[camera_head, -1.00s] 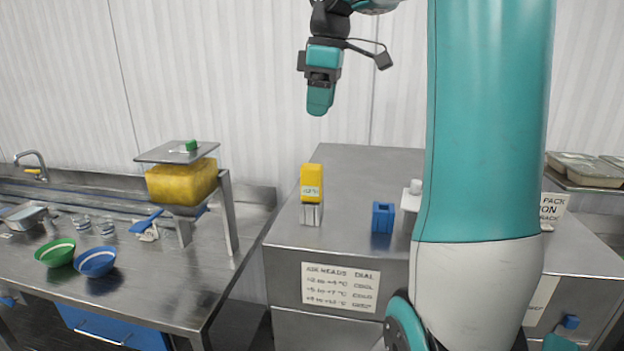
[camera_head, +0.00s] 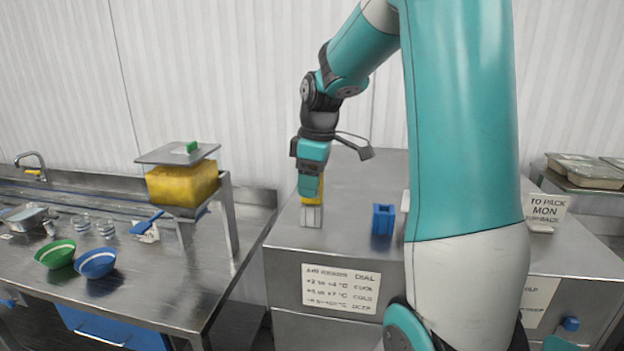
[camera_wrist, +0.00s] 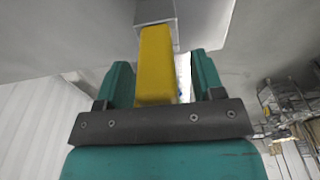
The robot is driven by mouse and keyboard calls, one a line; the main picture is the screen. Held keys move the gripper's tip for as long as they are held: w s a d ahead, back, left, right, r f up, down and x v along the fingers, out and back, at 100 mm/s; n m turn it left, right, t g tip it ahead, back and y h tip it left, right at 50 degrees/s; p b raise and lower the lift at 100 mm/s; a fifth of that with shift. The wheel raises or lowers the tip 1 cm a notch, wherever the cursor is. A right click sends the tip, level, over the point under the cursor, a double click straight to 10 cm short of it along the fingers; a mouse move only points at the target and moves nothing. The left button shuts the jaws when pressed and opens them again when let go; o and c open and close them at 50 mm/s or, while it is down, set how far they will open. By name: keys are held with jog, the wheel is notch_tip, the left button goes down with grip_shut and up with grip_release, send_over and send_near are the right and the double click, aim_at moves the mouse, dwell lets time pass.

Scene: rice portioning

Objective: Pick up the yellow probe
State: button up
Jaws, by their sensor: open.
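The yellow probe (camera_head: 319,189) stands upright in a small grey metal holder (camera_head: 311,216) on the steel cabinet top. My gripper (camera_head: 309,187) is lowered over the probe from above and hides most of it in the head view. In the wrist view the yellow probe (camera_wrist: 156,65) lies between the two teal fingers of my gripper (camera_wrist: 160,85), with a gap showing on its right side. The fingers are open around it. The grey holder also shows in the wrist view (camera_wrist: 155,12) beyond the probe.
A blue holder (camera_head: 383,218) stands right of the probe on the cabinet (camera_head: 350,245). At left, a yellow-filled dispenser (camera_head: 182,184), a green bowl (camera_head: 55,254) and a blue bowl (camera_head: 95,263) stand on the steel counter. A white sign (camera_head: 545,207) stands at right.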

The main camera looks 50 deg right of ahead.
jog(key=shift+f, duration=0.25)
jog(key=c, duration=1)
jog(key=shift+r, duration=0.1)
